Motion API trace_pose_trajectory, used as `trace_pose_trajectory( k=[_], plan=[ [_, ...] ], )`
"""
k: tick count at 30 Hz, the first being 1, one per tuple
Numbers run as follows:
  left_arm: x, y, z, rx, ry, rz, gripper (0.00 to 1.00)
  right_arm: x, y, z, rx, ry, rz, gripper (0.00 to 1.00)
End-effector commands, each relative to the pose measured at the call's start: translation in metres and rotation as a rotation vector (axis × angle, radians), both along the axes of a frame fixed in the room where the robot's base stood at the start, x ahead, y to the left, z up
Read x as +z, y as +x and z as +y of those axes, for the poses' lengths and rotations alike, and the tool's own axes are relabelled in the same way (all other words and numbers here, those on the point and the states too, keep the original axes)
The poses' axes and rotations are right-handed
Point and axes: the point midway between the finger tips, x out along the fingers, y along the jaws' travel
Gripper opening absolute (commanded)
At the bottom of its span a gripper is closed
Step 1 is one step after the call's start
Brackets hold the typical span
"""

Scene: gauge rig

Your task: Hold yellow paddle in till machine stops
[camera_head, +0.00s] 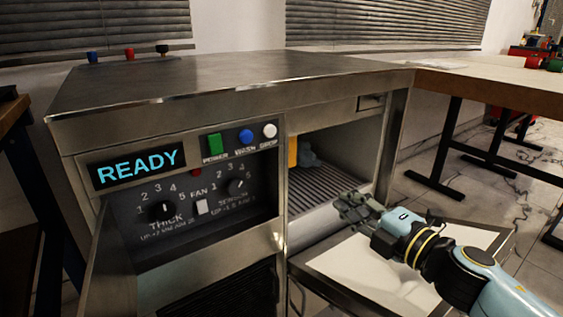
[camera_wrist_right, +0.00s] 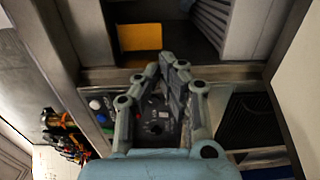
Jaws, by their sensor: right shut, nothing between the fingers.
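The machine (camera_head: 225,85) is a grey metal cabinet whose display (camera_head: 137,168) reads READY. The yellow paddle (camera_head: 292,152) shows as a narrow strip inside the open bay, just behind the panel's right edge; most of it is hidden there. In the right wrist view a yellow block (camera_wrist_right: 140,37), seemingly the paddle, lies beyond the fingers. My right gripper (camera_head: 350,207) is shut and empty at the front of the bay, apart from the paddle. It also shows in the wrist view (camera_wrist_right: 168,62). My left gripper is not in view.
The panel carries a green button (camera_head: 214,144), blue and white buttons, and dials (camera_head: 161,210). A ribbed grey bed (camera_head: 325,187) lies in the bay, with a blue-grey object (camera_head: 309,156) behind. A lowered flap with a white sheet (camera_head: 370,270) is below my right arm. A table stands right.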

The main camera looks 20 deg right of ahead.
Motion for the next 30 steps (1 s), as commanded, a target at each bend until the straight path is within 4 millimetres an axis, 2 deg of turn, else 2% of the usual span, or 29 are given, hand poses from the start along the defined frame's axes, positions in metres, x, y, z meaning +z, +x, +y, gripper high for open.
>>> trace_pose_trajectory(
  k=[1,4,17,20,26,30],
  plan=[
    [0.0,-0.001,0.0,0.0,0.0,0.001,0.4,0.002,0.001,0.008,0.01,0.006,-0.008,0.0],
    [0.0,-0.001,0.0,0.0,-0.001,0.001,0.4,0.004,0.001,0.016,0.022,0.009,-0.018,0.0],
    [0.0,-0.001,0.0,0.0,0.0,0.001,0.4,0.004,0.007,0.019,0.023,0.01,-0.019,0.0],
    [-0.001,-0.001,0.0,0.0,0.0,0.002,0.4,0.005,0.018,0.023,0.023,0.012,-0.02,0.0],
    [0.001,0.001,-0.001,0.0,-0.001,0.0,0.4,0.004,0.057,0.037,0.022,0.013,-0.02,0.0],
    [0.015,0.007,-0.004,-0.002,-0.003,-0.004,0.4,0.003,0.085,0.047,0.023,0.01,-0.02,0.0]
  ],
)
